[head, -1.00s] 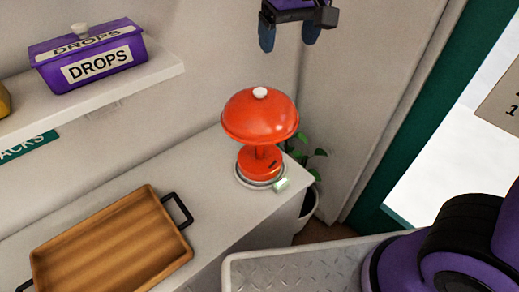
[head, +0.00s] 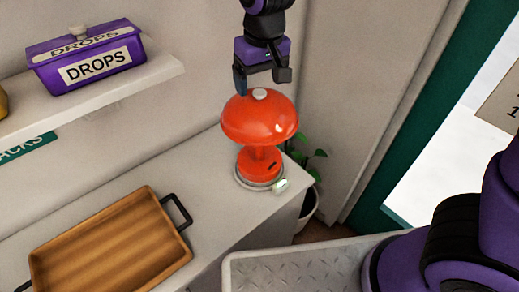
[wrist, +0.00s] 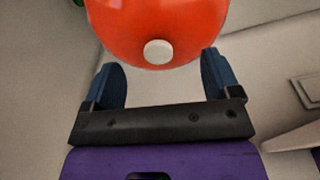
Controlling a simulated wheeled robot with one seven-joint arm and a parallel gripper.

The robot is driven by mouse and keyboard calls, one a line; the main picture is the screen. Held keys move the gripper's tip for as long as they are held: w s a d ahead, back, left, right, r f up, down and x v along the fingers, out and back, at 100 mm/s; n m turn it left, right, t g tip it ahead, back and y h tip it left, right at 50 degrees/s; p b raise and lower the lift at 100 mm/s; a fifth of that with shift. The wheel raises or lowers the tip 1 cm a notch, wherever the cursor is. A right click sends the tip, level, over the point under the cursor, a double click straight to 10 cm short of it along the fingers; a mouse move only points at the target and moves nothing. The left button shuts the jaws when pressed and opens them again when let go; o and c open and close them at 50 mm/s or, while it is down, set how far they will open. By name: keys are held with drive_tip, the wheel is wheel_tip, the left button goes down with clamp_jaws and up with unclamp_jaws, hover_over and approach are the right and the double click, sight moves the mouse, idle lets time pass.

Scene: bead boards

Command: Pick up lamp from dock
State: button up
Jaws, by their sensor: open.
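The orange-red lamp (head: 260,120) stands upright on the counter in the head view, with a domed shade and a white knob on top. Its base sits on a round silvery dock (head: 259,184) with a small pale glowing part at its front right. My gripper (head: 262,88) is just above the shade, pointing down. In the wrist view, the open fingers of my gripper (wrist: 163,85) stand either side of the white knob's line, with the lamp shade (wrist: 158,30) beyond them. Nothing is between the fingers, and I cannot tell if they touch the shade.
A wooden tray (head: 110,248) with black handles lies on the counter (head: 215,215) at the left. A purple DROPS box (head: 88,62) stands on the wall shelf (head: 150,75). A potted plant (head: 308,185) is behind the counter's right end. The wall is close behind the lamp.

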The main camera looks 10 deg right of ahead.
sight(260, 92)
drive_tip(key=shift+w+f, duration=0.2)
drive_tip(key=shift+f, duration=1.35)
